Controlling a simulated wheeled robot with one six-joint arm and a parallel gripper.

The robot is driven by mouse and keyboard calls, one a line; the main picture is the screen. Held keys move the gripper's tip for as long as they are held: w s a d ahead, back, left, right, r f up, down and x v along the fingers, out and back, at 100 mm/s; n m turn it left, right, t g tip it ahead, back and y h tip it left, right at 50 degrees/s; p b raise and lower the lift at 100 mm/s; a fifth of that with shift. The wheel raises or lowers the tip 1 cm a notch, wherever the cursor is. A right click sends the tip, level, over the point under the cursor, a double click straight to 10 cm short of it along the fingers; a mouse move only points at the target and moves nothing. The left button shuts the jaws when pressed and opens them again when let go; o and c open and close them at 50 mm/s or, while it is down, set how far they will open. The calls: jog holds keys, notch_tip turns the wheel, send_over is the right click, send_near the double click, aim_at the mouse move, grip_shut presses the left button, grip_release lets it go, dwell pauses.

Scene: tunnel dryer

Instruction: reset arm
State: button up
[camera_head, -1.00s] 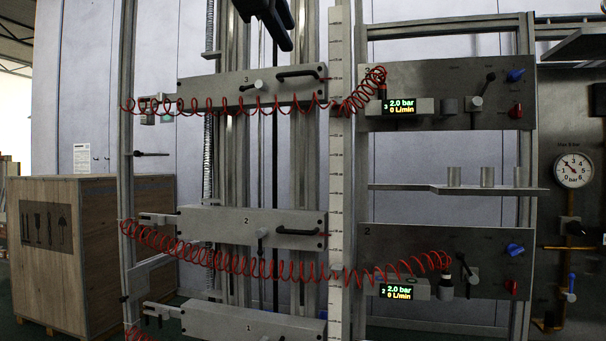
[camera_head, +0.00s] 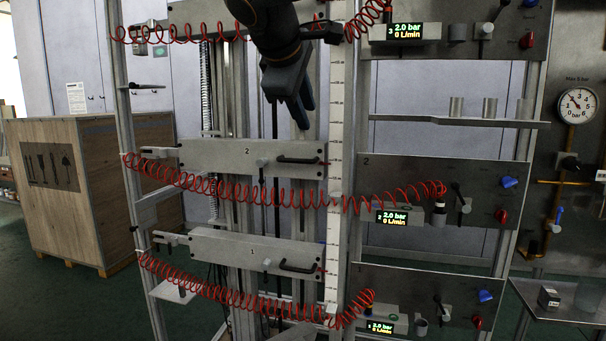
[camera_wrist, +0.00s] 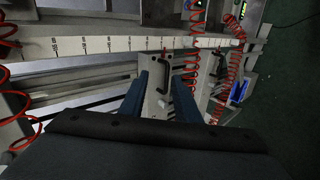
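My gripper (camera_head: 298,108) hangs from my dark arm near the top middle of the head view, fingers pointing down, in front of the rack's upright rails. Its two blue fingers also show in the wrist view (camera_wrist: 161,82), apart with nothing held between them. Beyond them in the wrist view lies a grey panel with a black handle (camera_wrist: 163,62). In the head view, the panel marked 2 (camera_head: 220,157) is below my gripper, and the panel marked 1 (camera_head: 225,250) is lower still.
Red coiled hoses (camera_head: 400,194) stretch across the rack. A white measuring scale (camera_head: 337,120) stands just right of my gripper. Control panels (camera_head: 480,190) with displays and knobs are to the right, a wooden crate (camera_head: 105,200) to the left. Green floor shows at lower left.

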jog(key=s+d+f+m+g, duration=0.1)
jog(key=d+f+m+g, duration=0.15)
jog(key=f, duration=0.65)
jog(key=s+d+f+m+g, duration=0.1)
jog(key=d+f, duration=0.3)
jog(key=f, duration=0.5)
jog(key=s+d+f+m+g+y, duration=0.1)
jog(key=s+d+f+m+g, duration=0.1)
jog(key=s+d+f+m, duration=0.3)
jog(key=s+d+f+m+g+y, duration=0.2)
jog(key=s+d+f+m, duration=0.3)
jog(key=s+f, duration=0.9)
notch_tip(320, 180, down, 7)
jog(key=d+g, duration=0.1)
jog(key=d, duration=0.1)
jog(key=shift+s+d+f+b, duration=0.2)
jog(key=shift+d+b, duration=0.1)
